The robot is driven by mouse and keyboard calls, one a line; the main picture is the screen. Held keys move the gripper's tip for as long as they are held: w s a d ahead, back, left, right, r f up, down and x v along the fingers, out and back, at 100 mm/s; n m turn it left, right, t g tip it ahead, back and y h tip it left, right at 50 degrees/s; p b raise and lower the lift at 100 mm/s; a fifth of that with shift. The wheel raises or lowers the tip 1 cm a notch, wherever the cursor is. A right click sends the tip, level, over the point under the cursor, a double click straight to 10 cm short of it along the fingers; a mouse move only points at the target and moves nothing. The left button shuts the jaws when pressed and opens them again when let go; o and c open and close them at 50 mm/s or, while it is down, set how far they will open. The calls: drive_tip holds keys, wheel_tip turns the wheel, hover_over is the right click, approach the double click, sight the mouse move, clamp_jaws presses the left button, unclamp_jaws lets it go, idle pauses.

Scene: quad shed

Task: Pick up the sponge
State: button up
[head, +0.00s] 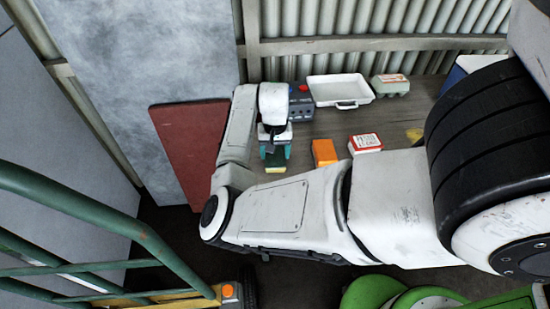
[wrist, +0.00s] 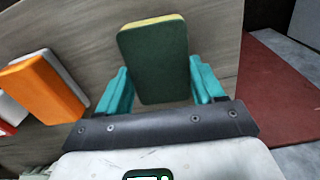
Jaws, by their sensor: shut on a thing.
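The sponge (wrist: 153,60) is a block with a dark green face and a yellow layer along its far edge. In the wrist view it sits between the teal fingers of my gripper (wrist: 159,78), which is shut on it. In the head view my gripper (head: 275,155) points down at the left part of the wooden table, with the sponge's yellow edge (head: 275,169) showing just below the fingers. I cannot tell how far the sponge is above the tabletop.
An orange box (head: 324,152) and a red-and-white box (head: 365,143) stand to the right on the table (head: 320,128). A white tray (head: 340,89), an egg carton (head: 390,85) and a dark blue-grey device (head: 301,109) stand behind. A red panel (head: 188,145) leans at left.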

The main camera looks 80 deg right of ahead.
sight(276, 154)
drive_tip(key=shift+c, duration=0.9)
drive_tip(key=shift+r, duration=0.5)
wheel_tip(276, 154, up, 2)
drive_tip(key=shift+s+r+b, duration=0.1)
drive_tip(key=shift+r+b, duration=0.1)
drive_tip(key=shift+b, duration=0.1)
drive_tip(key=s+r, duration=0.1)
drive_tip(key=s+a+r, duration=0.1)
drive_tip(key=r, duration=0.1)
drive_tip(key=s+a+r, duration=0.1)
drive_tip(key=r, duration=0.1)
drive_tip(key=shift+s+a, duration=0.15)
drive_tip(key=shift+s, duration=0.15)
drive_tip(key=s+a+r+p, duration=0.1)
drive_tip(key=s+a+r, duration=0.3)
drive_tip(key=s, duration=0.4)
drive_tip(key=shift+a+r, duration=0.3)
drive_tip(key=shift+a, duration=0.3)
